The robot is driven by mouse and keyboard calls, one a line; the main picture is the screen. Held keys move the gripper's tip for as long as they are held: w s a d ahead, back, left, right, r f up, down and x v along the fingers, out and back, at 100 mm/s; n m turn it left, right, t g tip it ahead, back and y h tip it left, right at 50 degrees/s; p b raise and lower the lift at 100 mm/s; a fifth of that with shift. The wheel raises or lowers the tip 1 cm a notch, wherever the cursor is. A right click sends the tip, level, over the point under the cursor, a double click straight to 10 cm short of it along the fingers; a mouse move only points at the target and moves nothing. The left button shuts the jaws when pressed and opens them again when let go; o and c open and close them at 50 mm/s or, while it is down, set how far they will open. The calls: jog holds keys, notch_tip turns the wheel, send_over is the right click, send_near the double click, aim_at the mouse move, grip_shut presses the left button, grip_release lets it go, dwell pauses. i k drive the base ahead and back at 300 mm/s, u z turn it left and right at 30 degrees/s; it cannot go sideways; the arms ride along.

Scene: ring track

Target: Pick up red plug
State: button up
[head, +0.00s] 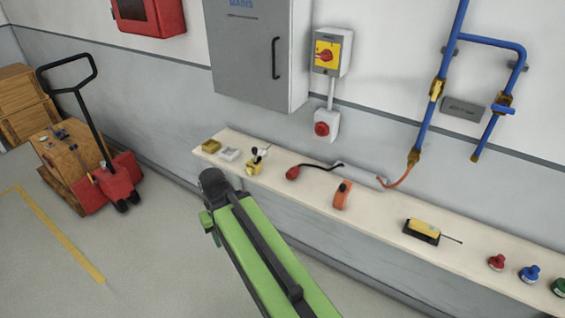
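The red plug (292,173) lies on the long pale shelf (383,203) along the wall, left of its middle. A black cable runs from it to the right, toward a grey tube. My green arm reaches up from the bottom of the head view, and its dark joint ends in front of the shelf's left part, left of the plug. My gripper's fingers do not show, so I cannot see whether they are open or shut. The plug is fully visible and apart from my arm.
Near the plug are a yellow joystick box (254,167) and an orange device (342,194). A red wall socket (321,129) hangs above. A red pallet jack (115,180) stands left; open floor lies between.

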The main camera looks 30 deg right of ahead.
aim_at(293, 172)
jog(key=u, duration=0.15)
jog(key=i, duration=1.25)
jog(key=u, duration=0.15)
